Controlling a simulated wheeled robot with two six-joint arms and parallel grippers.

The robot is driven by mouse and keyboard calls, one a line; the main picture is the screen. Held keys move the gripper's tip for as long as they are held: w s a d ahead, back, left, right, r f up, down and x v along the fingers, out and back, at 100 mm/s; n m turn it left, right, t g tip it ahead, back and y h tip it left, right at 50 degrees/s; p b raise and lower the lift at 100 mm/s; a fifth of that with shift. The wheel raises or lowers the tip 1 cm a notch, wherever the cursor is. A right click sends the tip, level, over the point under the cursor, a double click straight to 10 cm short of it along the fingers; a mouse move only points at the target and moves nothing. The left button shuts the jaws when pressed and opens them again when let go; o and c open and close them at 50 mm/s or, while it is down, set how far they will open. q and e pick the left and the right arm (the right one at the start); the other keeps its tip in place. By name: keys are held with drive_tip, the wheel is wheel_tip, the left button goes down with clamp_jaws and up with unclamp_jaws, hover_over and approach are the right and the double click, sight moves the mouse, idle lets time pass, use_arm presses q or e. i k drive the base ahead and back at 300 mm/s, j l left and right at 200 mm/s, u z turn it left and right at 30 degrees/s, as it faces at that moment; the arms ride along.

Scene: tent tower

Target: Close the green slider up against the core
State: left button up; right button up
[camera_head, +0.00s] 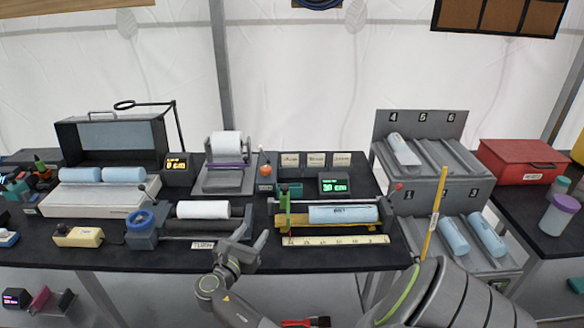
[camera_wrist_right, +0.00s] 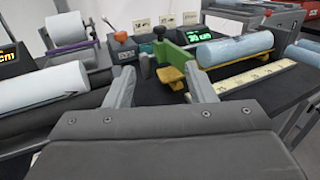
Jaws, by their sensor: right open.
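The green slider (camera_head: 285,212) stands at the left end of a yellow cradle on the bench. It also shows in the right wrist view (camera_wrist_right: 174,52). The light blue core (camera_head: 343,214) lies lengthwise on the cradle, right of the slider; in the right wrist view it is a pale cylinder (camera_wrist_right: 235,48). In the head view a gap shows between slider and core. My right gripper (camera_head: 250,246) is open and empty, left of and nearer than the slider. In the wrist view the slider stands beyond its two fingers (camera_wrist_right: 165,80). My left gripper is out of view.
A cream ruler (camera_head: 335,240) lies in front of the cradle, and a display (camera_head: 333,184) reading 30 cm stands behind it. A clamp holding a white roll (camera_head: 203,209) is to the left. A rack (camera_head: 440,200) with blue rolls is to the right.

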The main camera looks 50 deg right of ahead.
sight(283, 189)
drive_tip(key=i+l, duration=0.1)
drive_tip(key=l, duration=0.45)
drive_tip(key=i+l, duration=0.1)
drive_tip(key=l, duration=0.95)
drive_tip(key=i+u, duration=0.05)
drive_tip(key=i, duration=0.05)
